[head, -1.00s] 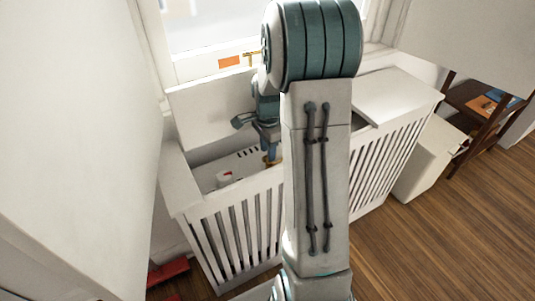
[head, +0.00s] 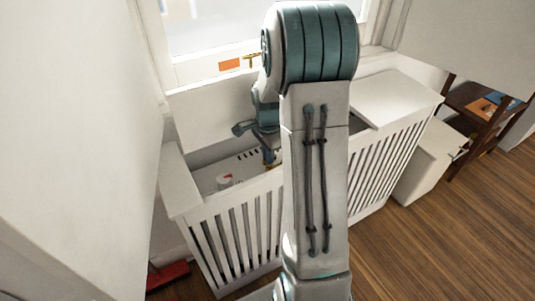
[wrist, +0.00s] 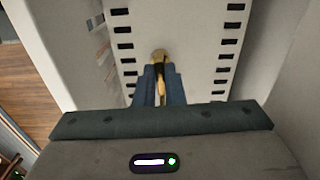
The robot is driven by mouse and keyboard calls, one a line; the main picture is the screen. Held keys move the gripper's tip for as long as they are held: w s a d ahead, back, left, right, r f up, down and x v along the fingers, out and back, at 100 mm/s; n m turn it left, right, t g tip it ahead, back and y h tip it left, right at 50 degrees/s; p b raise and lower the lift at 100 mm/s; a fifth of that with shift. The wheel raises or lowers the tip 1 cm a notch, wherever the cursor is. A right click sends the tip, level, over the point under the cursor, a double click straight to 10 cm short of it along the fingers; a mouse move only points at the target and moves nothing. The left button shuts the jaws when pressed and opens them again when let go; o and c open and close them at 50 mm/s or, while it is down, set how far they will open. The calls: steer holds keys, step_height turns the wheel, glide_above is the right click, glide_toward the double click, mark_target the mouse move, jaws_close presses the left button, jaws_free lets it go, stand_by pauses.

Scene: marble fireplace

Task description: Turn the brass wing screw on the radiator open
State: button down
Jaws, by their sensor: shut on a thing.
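The brass wing screw (wrist: 160,57) shows in the wrist view between the fingertips of my gripper (wrist: 160,78). My gripper is shut on it, and the blue fingers hide its sides. The screw stands against the white radiator (wrist: 185,30), whose top has two rows of dark slots. In the head view my gripper (head: 271,157) reaches down into the open section of the radiator cover (head: 235,230). The screw is mostly hidden there behind my fingers and arm.
A raised white panel (head: 212,118) stands behind. The cover's right lid (head: 397,97) is closed. A brown shelf (head: 480,110) stands at the far right.

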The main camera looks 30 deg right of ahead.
steer(key=n+p, duration=0.1)
steer(key=n, duration=0.3)
steer(key=shift+s, duration=0.1)
steer(key=n, duration=0.4)
steer(key=shift+d+p, duration=0.1)
steer(key=shift+p, duration=0.3)
steer(key=n, duration=0.4)
steer(key=shift+s+d+p, duration=0.1)
steer(key=shift+p, duration=0.3)
steer(key=shift+n+p, duration=0.3)
steer(key=shift+n, duration=1.8)
steer(key=c, duration=1.5)
jaws_free()
step_height(320, 180, up, 14)
steer(key=shift+f+p, duration=0.1)
steer(key=shift+p, duration=1.1)
